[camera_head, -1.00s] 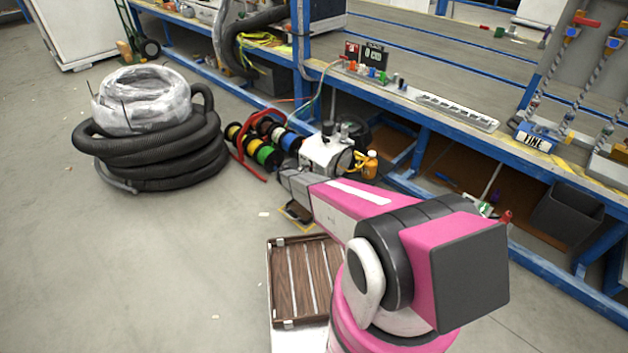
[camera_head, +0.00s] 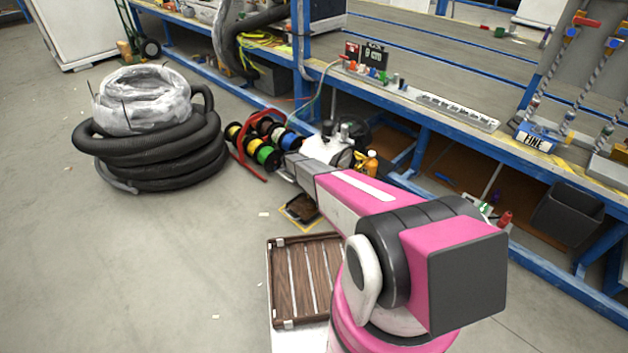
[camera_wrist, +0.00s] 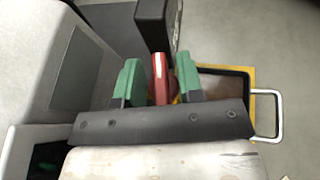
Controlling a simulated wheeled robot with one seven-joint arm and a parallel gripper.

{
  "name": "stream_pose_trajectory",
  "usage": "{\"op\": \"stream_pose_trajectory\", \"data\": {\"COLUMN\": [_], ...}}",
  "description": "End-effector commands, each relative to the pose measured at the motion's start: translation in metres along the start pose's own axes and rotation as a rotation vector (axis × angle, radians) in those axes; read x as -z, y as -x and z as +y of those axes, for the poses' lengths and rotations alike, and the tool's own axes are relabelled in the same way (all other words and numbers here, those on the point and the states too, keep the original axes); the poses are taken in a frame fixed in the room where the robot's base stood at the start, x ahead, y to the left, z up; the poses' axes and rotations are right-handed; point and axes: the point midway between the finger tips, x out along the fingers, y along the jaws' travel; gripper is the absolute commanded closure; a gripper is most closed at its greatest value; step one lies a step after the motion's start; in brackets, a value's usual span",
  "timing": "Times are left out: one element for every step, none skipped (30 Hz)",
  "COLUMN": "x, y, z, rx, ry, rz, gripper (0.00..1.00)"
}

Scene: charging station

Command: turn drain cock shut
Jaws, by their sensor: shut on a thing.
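The drain cock's red handle (camera_wrist: 159,80), with a pale stripe, stands between the green fingers of my gripper (camera_wrist: 158,82) in the wrist view. The fingers are shut on it, one at each side. The body of the cock is hidden below the gripper. In the head view a white machine (camera_head: 322,150) stands on the floor by the bench, partly behind my pink and grey arm. The fingers and the handle cannot be made out there.
A dark tray with a yellow edge (camera_head: 300,209) lies on the floor beside the machine. A black block (camera_wrist: 155,25) stands close beyond the fingers. Cable reels (camera_head: 262,142) and a coiled black hose (camera_head: 150,150) stand left. An orange bottle (camera_head: 370,164) stands right of the machine.

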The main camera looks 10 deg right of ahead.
Motion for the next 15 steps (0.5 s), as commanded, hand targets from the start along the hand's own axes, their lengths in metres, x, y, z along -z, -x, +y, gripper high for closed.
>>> {"op": "stream_pose_trajectory", "data": {"x": [0.0002,0.0002,0.0001,0.0,-0.0001,0.0,0.0,-0.0001,-0.0001,-0.0001,-0.0002,-0.0003,-0.0003,-0.0003,-0.0003], "y": [0.0013,0.0014,0.0014,0.0014,0.0013,0.0013,0.0013,0.0013,0.0012,0.0011,0.0011,0.0011,0.0011,0.001,0.001], "z": [0.0007,0.0005,0.0002,0.0002,0.0,-0.0002,-0.0003,-0.0003,-0.0004,-0.0003,-0.0004,-0.0005,-0.0005,-0.0006,-0.0006], "rx": [0.02,0.032,0.045,0.053,0.061,0.071,0.076,0.081,0.086,0.089,0.092,0.094,0.095,0.096,0.097], "ry": [-0.008,-0.012,-0.018,-0.022,-0.026,-0.029,-0.031,-0.033,-0.035,-0.037,-0.038,-0.04,-0.04,-0.041,-0.041], "rz": [0.0,0.001,0.001,0.0,0.0,0.001,0.001,0.001,0.001,0.001,0.001,0.001,0.001,0.001,0.001], "gripper": [0.89,0.89,0.89,0.89,0.89,0.89,0.89,0.89,0.89,0.89,0.89,0.89,0.89,0.89,0.89]}}
